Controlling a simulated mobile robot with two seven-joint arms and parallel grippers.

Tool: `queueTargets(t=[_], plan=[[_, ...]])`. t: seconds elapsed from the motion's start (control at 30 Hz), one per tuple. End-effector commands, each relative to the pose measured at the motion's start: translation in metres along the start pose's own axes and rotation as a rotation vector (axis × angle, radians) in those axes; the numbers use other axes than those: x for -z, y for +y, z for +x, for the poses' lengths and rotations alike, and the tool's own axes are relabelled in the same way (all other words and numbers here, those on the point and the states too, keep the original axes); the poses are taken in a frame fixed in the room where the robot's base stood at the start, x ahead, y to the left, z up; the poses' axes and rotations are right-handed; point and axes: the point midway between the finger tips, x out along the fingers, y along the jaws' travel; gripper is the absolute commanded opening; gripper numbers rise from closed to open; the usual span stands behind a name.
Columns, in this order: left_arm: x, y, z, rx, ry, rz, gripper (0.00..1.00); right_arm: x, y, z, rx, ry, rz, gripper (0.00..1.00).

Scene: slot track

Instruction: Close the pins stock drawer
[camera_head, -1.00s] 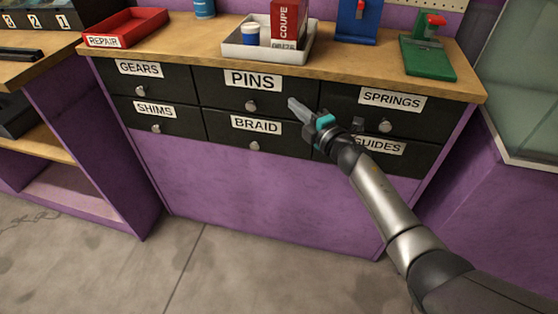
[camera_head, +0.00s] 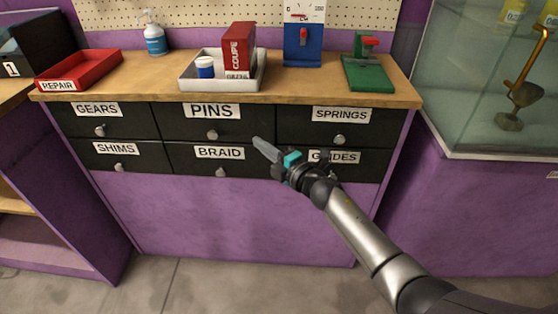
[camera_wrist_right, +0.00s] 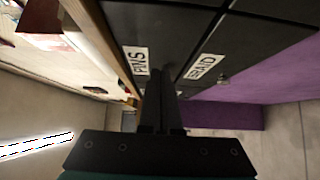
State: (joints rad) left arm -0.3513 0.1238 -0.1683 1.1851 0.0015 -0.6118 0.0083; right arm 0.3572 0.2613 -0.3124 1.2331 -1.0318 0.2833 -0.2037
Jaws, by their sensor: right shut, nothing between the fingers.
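The pins stock drawer is the black front labelled PINS (camera_head: 240,124), top row middle, with a round knob (camera_head: 212,135). Its front looks about flush with the GEARS and SPRINGS fronts; I cannot tell whether a small gap remains. My right gripper (camera_head: 262,147) is shut and empty, its tips in front of the lower right of the PINS front, near the BRAID drawer. Contact cannot be told. In the right wrist view the shut fingers (camera_wrist_right: 163,100) point at the black fronts, near the PINS label (camera_wrist_right: 137,61). My left gripper is not in view.
The BRAID drawer (camera_head: 257,165) is below. The wooden worktop (camera_head: 150,82) above holds a red REPAIR tray (camera_head: 92,73), a white tray (camera_head: 222,84) with a box and bottle, and blue and green devices. A glass case (camera_head: 465,90) stands right.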

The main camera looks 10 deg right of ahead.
Motion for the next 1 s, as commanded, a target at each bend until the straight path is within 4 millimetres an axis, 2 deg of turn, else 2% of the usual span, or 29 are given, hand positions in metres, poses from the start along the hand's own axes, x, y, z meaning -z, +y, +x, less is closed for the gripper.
queueTargets(t=[0.4,0.6,0.77,0.87,0.97,1.0], plan=[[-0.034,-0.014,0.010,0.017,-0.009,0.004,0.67,0.002,-0.001,-0.057,0.002,0.003,0.003,0.00],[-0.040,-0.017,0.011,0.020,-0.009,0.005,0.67,0.002,-0.001,-0.070,0.001,0.003,0.002,0.00],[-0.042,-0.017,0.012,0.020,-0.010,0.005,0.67,0.002,-0.002,-0.073,0.003,0.001,0.006,0.00],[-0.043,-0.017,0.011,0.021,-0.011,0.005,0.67,-0.002,-0.018,-0.078,0.030,-0.026,0.060,0.00],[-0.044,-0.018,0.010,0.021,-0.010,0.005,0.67,-0.011,-0.059,-0.093,0.100,-0.104,0.201,0.00],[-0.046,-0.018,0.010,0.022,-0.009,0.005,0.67,-0.015,-0.083,-0.103,0.140,-0.151,0.276,0.00]])
